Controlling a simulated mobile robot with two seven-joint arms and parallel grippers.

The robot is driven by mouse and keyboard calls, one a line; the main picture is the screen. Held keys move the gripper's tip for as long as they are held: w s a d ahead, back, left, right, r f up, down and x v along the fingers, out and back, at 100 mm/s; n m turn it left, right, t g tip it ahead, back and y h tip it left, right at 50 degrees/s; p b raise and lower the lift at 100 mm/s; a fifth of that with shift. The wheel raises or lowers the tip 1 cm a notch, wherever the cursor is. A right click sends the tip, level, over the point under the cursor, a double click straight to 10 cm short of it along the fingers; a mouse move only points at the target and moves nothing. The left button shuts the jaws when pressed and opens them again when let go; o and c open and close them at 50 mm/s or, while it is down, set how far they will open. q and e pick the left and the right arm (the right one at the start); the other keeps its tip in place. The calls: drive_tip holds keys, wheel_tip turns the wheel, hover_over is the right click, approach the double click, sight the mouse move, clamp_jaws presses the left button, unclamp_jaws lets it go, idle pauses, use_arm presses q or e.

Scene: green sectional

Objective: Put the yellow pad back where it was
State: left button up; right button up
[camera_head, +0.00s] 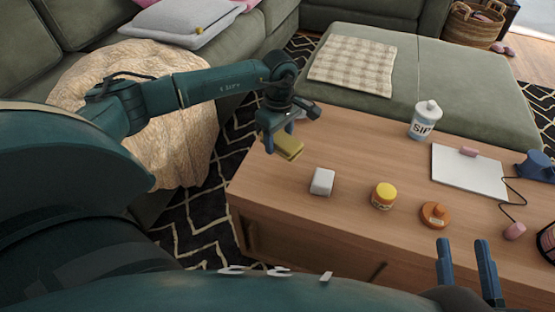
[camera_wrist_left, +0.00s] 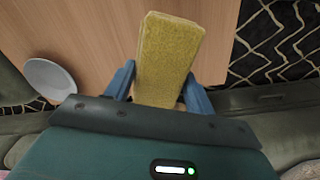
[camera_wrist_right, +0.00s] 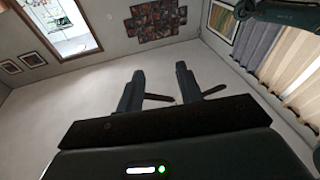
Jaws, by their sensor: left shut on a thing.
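The yellow pad (camera_head: 291,148) is at the left part of the wooden coffee table, near its edge. It also shows in the left wrist view (camera_wrist_left: 169,52), lying lengthwise between the blue fingers with its far end past them. My left gripper (camera_head: 279,136) points down and is shut on the pad. I cannot tell whether the pad touches the tabletop or hangs just above it. My right gripper (camera_head: 462,244) is open and empty at the table's front right. In the right wrist view its fingers (camera_wrist_right: 159,72) are apart, with only the room behind them.
On the wooden table (camera_head: 290,205) stand a white block (camera_head: 322,182), a yellow-lidded jar (camera_head: 383,197), an orange round item (camera_head: 435,214), a SIP bottle (camera_head: 424,121) and a white board (camera_head: 465,178). A pale dish (camera_wrist_left: 48,78) is near the left gripper. Bare wood lies front left.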

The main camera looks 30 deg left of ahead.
sight(279, 165)
use_arm(q)
wheel_tip(279, 165, down, 3)
drive_tip(key=shift+r+b, duration=0.1)
drive_tip(key=shift+b, duration=0.2)
wheel_tip(279, 165, down, 5)
drive_tip(key=shift+r+b, duration=0.15)
drive_tip(key=shift+b, duration=0.8)
use_arm(e)
drive_tip(key=shift+w+a+r+t+y, duration=0.15)
drive_tip(key=shift+r+t+y, duration=0.15)
drive_tip(key=shift+r+y, duration=0.25)
drive_tip(key=shift+f, duration=0.1)
use_arm(q)
drive_tip(key=shift+f, duration=0.2)
drive_tip(key=o, duration=0.9)
drive_tip(key=shift+r, duration=0.1)
use_arm(e)
drive_tip(key=shift+w, duration=0.1)
drive_tip(key=shift+r+n, duration=0.2)
drive_tip(key=shift+n, duration=0.1)
